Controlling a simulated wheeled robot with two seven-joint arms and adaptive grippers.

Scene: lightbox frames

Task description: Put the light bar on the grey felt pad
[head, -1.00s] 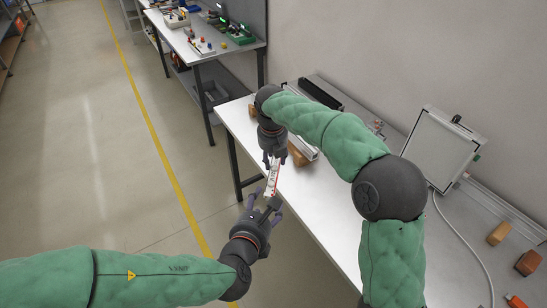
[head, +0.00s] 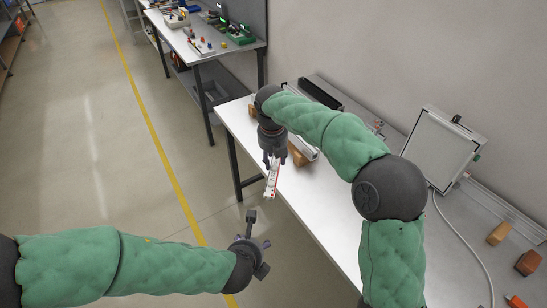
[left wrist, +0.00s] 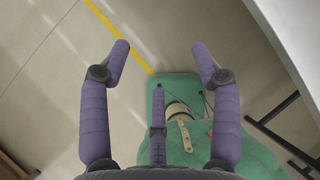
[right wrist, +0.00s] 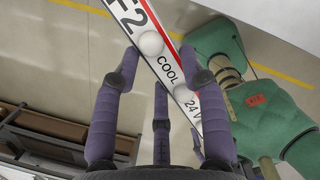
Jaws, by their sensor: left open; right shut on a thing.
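The light bar (head: 272,182) is a thin white strip with a red edge. My right gripper (head: 274,163) is shut on its upper end in the head view, and the bar points down by the table's front edge. In the right wrist view the bar (right wrist: 158,58) crosses between my fingers, with printed lettering including "COOL" and "24 V". My left gripper (head: 262,243) is open and empty, below the bar and apart from it; its spread fingers (left wrist: 162,62) show only floor and my arm between them. I cannot make out the grey felt pad; my right arm hides part of the table.
The white table (head: 310,208) carries a framed panel (head: 438,150), a pale cable (head: 464,240) and wooden blocks (head: 499,233) at the right. Metal rails lie behind my right arm. Another bench (head: 215,45) with small parts stands at the back. The floor at left is clear.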

